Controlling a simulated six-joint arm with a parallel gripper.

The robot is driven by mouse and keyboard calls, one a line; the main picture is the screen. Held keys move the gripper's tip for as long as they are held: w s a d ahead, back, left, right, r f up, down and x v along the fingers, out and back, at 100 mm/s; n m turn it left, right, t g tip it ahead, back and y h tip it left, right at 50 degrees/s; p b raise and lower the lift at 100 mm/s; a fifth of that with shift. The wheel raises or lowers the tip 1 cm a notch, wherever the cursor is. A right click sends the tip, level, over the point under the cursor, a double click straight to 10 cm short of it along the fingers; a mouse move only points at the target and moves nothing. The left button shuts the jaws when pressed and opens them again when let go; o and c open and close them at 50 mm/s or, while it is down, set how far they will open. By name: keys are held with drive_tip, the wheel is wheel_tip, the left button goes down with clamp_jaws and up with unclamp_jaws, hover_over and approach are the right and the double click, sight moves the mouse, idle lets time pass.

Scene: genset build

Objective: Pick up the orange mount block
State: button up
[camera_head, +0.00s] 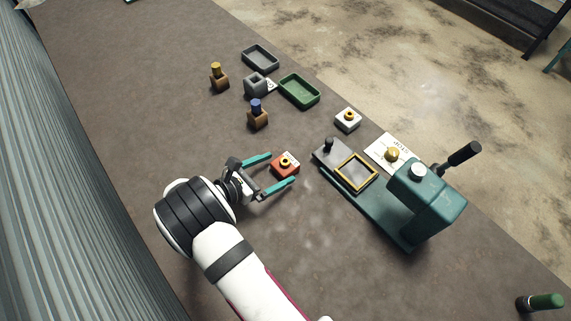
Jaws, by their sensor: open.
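The orange mount block (283,171) is a small red-orange block with a yellow ring and dark centre on top. It sits on the brown table in the middle of the view. My gripper (282,168) is open, with its two teal fingers apart. The block lies between the fingertips, one finger on its upper left side and one on its lower right. I cannot tell whether either finger touches it. A small white label shows at the block's upper right edge.
A teal press (423,203) with a black lever and yellow-framed plate stands to the right. A white block (347,119) lies nearby. Behind are a green tray (299,91), a grey tray (260,57), a grey holder (255,84), and brown blocks with blue (257,119) and yellow (219,83) tops.

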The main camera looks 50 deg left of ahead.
drive_tip(key=shift+x, duration=1.1)
clamp_jaws()
